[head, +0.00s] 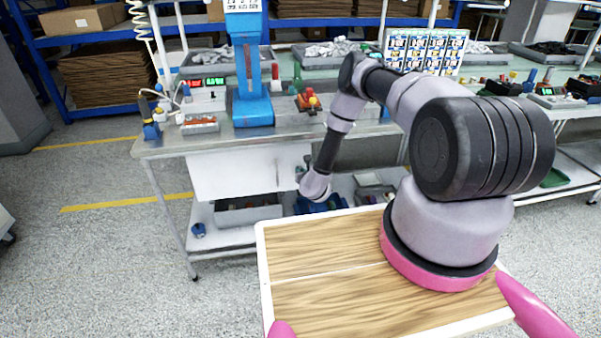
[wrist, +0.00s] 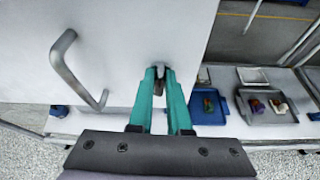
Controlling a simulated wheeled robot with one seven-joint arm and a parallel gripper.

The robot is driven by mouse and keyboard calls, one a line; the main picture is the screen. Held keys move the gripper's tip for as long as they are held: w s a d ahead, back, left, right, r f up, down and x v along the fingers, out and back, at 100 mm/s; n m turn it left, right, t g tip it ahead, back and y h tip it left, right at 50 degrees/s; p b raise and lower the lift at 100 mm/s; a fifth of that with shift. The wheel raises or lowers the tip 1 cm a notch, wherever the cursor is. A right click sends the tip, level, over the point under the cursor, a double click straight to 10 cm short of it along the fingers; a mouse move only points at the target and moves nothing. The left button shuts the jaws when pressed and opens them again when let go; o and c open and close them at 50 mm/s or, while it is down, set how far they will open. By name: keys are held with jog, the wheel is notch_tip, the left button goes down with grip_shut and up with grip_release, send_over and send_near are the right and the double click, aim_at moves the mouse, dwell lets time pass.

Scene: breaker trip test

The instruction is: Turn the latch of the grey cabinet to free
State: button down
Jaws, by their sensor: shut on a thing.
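The grey cabinet (head: 240,174) hangs under the workbench in the head view. Its pale front fills the upper left of the wrist view (wrist: 120,35), with a bent metal handle (wrist: 82,75) on it. The latch (wrist: 159,70) is a small grey piece near the right edge of that front. My gripper (wrist: 160,76) has teal fingers, one on each side of the latch, and is shut on it. The fingers hide part of the latch, so its exact angle is hard to tell. In the head view my arm hides most of the gripper.
The workbench (head: 160,149) above carries a blue press (head: 253,80) and trays. On the lower shelf (head: 220,243) stand a grey bin (head: 248,214) and blue trays; the wrist view shows trays (wrist: 268,107) right of the cabinet. The floor left of the bench is clear.

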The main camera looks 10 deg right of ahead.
jog(key=m+t+y, duration=0.1)
jog(key=m+y, duration=0.1)
jog(key=m, duration=0.2)
jog(key=m+t+y, duration=0.1)
jog(key=m+y, duration=0.1)
jog(key=m, duration=0.2)
jog(key=d+f+m+t+y, duration=0.1)
jog(key=m+y, duration=0.1)
jog(key=m, duration=0.2)
jog(key=shift+d+f, duration=0.1)
dwell(0.4)
jog(key=shift+m, duration=0.4)
jog(key=c, duration=0.9)
grip_release()
jog(key=shift+y, duration=0.3)
jog(key=shift+o, duration=0.2)
jog(key=v, duration=1)
jog(key=shift+s, duration=0.4)
